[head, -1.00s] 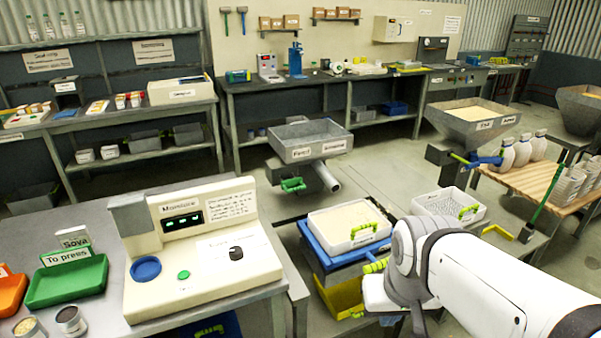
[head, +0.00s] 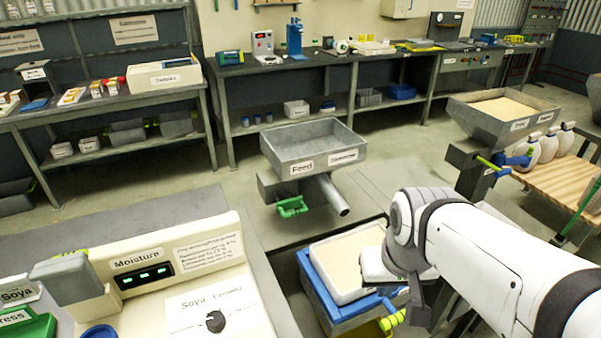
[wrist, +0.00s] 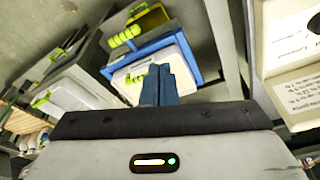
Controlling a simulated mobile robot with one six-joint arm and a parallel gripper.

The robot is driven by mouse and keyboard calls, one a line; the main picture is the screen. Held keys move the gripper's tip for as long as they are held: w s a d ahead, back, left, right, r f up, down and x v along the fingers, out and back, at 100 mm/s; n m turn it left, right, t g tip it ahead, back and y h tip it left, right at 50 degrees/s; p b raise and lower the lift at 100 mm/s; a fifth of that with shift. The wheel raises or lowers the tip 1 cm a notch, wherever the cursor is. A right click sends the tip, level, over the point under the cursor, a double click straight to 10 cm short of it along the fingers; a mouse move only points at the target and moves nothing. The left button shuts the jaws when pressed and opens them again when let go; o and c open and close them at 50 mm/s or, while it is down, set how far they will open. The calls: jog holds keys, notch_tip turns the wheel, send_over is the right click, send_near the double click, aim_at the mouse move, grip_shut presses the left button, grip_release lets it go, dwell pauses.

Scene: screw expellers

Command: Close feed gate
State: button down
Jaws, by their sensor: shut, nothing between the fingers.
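A grey metal hopper (head: 310,150) labelled "Feed" stands mid-floor in the head view. Under it are a green handle (head: 292,206) and a short grey spout (head: 331,194). A second hopper (head: 500,108), full of pale material, stands at the right; a blue part (head: 517,161) and a green-yellow lever (head: 487,163) sit below it. I cannot tell how far either gate stands open. My gripper (wrist: 158,84) is shut and empty, its fingers over the white tray in the wrist view. In the head view its fingers are mostly hidden, and it is apart from both hoppers.
The white tray (head: 345,262) of pale material rests on a blue-framed stand (head: 317,292) below my arm. The moisture console (head: 190,285) fills the lower left. Open floor lies behind the Feed hopper.

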jog(key=w+a+f+m+t+y+b, duration=0.1)
jog(key=w+a+f+m+t+b, duration=0.1)
jog(key=w+a+f+m+b, duration=0.2)
jog(key=w+a+f+m+t+y+b, duration=0.1)
jog(key=w+a+f+m+b, duration=0.3)
jog(key=w+f+b, duration=0.5)
jog(key=w+a+f+m+t+y+b, duration=0.2)
jog(key=w+a+f+m+t+b, duration=0.2)
jog(key=w+b, duration=0.8)
jog(key=shift+w+a+f+m+b, duration=0.15)
jog(key=shift+w+f+m, duration=0.2)
jog(key=shift+w, duration=0.85)
jog(key=shift+w+a+f+m+b, duration=0.1)
jog(key=shift+w+f, duration=0.3)
jog(key=shift+w, duration=0.8)
jog(key=shift+w+a+f+m+b, duration=0.15)
jog(key=shift+w+f+m, duration=0.2)
jog(key=shift+w, duration=0.85)
jog(key=shift+w+a+r+p, duration=0.2)
jog(key=shift+w+p, duration=0.1)
jog(key=shift+w, duration=0.3)
jog(key=shift+w+a+r+p, duration=0.25)
jog(key=shift+w+p, duration=0.1)
jog(key=shift+w, duration=0.2)
jog(key=shift+w+a+r+p, duration=0.2)
jog(key=shift+w+p, duration=0.1)
jog(key=shift+w, duration=0.3)
